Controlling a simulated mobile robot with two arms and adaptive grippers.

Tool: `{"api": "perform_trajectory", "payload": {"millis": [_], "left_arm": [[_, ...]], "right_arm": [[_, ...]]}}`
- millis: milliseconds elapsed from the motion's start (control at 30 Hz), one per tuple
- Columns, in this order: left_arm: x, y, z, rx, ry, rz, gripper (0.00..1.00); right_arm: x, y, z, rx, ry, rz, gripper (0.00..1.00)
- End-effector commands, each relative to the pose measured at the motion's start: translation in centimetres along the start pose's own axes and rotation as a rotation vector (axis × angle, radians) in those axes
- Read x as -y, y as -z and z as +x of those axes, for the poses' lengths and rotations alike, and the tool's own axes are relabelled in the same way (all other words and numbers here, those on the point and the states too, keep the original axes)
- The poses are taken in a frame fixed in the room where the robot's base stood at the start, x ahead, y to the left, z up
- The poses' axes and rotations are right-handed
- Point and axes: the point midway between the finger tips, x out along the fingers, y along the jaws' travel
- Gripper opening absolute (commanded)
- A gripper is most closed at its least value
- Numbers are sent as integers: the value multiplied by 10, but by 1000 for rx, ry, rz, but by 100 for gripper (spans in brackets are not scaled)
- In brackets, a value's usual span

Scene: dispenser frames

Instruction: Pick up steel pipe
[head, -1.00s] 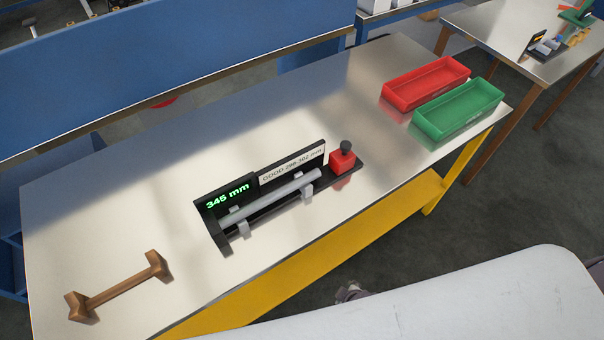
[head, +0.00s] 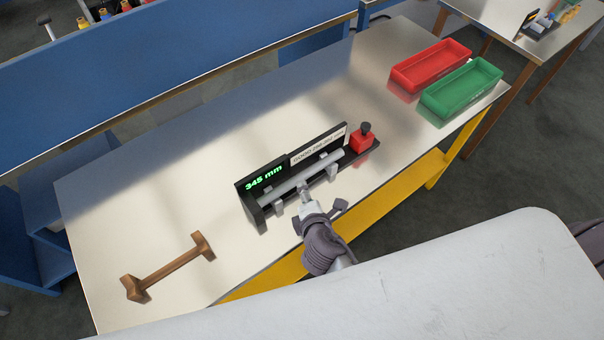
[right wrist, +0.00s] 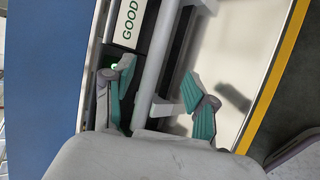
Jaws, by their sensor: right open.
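The steel pipe (head: 327,163) is a grey tube lying across the light supports of a black gauge (head: 258,213), whose green display reads 345 mm. My right gripper (head: 304,192) reaches over the front of the gauge at the pipe's middle. In the right wrist view, the pipe (right wrist: 151,62) runs between the two green-padded fingers of my right gripper (right wrist: 150,82). The fingers are open, with gaps on both sides of the pipe. My left gripper is not in view.
A red block with a dark knob (head: 362,139) stands at the gauge's right end. A red tray (head: 432,80) and a green tray (head: 460,105) sit at the table's far right. A brown stand (head: 170,268) is at the near left. The table (head: 190,185) behind the gauge is clear.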

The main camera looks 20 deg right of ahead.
Motion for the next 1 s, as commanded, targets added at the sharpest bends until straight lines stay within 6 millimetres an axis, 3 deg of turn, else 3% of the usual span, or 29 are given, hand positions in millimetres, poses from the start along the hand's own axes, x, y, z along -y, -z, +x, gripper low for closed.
{"api": "perform_trajectory", "payload": {"millis": [100,367,700,1000], "left_arm": [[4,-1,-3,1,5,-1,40],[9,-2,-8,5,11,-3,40],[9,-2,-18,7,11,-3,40],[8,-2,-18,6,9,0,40]], "right_arm": [[-1,0,18,1,0,2,57],[-3,-1,36,1,1,3,57],[-5,-2,77,0,1,4,57],[-4,-2,80,0,1,4,57]]}}
